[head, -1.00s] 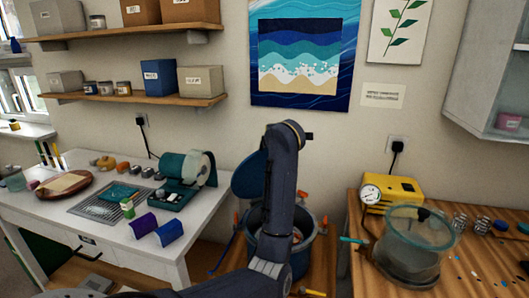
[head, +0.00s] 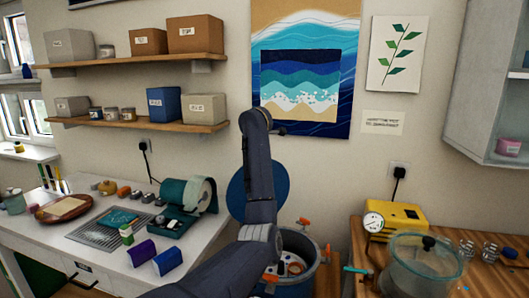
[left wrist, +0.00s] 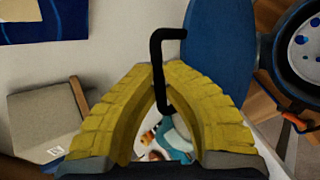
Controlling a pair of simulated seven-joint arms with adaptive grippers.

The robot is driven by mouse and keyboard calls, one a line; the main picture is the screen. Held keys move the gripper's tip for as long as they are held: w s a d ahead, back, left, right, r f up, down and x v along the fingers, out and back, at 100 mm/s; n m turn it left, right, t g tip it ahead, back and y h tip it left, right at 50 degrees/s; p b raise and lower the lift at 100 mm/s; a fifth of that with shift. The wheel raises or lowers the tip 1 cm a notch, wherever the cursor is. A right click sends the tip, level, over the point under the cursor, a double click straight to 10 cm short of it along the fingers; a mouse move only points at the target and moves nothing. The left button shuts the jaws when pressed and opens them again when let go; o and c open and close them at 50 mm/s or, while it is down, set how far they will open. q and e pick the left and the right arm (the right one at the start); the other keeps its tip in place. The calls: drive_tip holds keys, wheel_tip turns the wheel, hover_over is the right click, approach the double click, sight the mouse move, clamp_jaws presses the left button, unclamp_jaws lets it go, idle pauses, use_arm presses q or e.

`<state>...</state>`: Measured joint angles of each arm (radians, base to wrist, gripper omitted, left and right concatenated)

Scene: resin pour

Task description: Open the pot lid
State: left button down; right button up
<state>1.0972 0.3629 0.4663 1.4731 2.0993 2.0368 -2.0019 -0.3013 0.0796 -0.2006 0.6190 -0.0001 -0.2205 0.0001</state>
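The pot (head: 322,268) is dark blue with orange clamps around its rim. It stands on a wooden surface, and small pieces show inside. Its round blue lid (head: 281,180) stands steeply tilted up behind my left arm, clear of the opening. In the left wrist view the lid (left wrist: 213,40) and the open pot (left wrist: 284,62) lie side by side, with a dark piece between them. My left gripper (left wrist: 155,75) has its yellow fingers closed around the lid's black bar handle (left wrist: 156,50). In the head view my arm hides this grip. My right gripper is in neither view.
A glass chamber (head: 420,270) and a yellow pump (head: 398,216) stand on the right wooden bench.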

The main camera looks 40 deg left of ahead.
use_arm(q)
drive_tip(key=shift+f, duration=0.2)
drive_tip(key=c, duration=1.5)
unclamp_jaws()
drive_tip(key=shift+a, duration=0.1)
drive_tip(key=shift+r, duration=0.1)
drive_tip(key=v, duration=1.2)
